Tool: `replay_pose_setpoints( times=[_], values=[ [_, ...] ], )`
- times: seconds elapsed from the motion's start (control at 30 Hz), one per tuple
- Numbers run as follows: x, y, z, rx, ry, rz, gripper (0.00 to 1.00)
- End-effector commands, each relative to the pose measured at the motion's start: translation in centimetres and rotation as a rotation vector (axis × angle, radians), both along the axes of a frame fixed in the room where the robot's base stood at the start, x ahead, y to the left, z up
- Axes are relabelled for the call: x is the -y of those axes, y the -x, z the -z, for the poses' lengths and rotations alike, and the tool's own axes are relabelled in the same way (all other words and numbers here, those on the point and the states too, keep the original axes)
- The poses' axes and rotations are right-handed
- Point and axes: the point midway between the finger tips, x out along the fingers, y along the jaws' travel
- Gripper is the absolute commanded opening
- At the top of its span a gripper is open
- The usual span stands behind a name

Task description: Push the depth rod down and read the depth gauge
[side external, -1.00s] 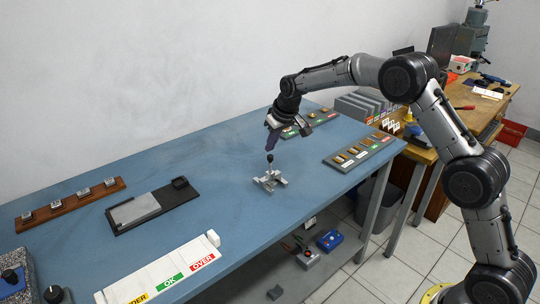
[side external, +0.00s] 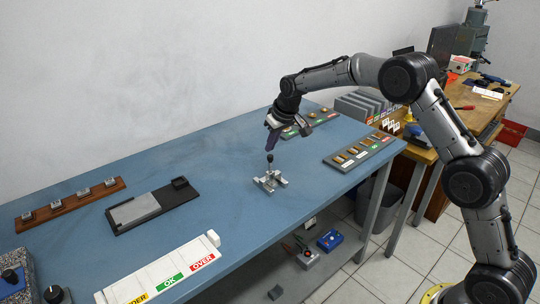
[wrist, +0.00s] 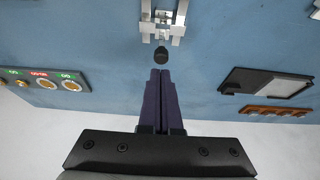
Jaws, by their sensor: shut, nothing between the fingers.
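The depth gauge (side external: 269,181) is a small silver metal fixture standing on the blue bench. Its depth rod has a black knob (side external: 270,157) on top and stands upright. In the wrist view the knob (wrist: 161,54) lies just beyond my fingertips, with the metal fixture (wrist: 163,22) past it. My gripper (side external: 272,147) is shut and empty, its dark purple fingers pointing down just above the knob. In the wrist view the closed fingers (wrist: 160,72) sit side by side. I cannot tell whether the fingertips touch the knob. No gauge reading is legible.
A black tray with a grey plate (side external: 150,207) and a wooden rack (side external: 70,206) stand at left. A white strip marked OK and OVER (side external: 165,277) lies at the front. A grey labelled tray (side external: 358,150) is at right. The bench around the gauge is clear.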

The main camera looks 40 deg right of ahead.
Motion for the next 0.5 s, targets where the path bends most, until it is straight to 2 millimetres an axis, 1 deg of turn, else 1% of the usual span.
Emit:
replay_pose_setpoints(
  times=[0.23,0.5],
  values=[
    [0.0,0.0,0.04,0.0,0.0,0.0,0.0],
    [0.0,-0.01,0.64,0.0,0.0,0.0,0.0]
  ],
)
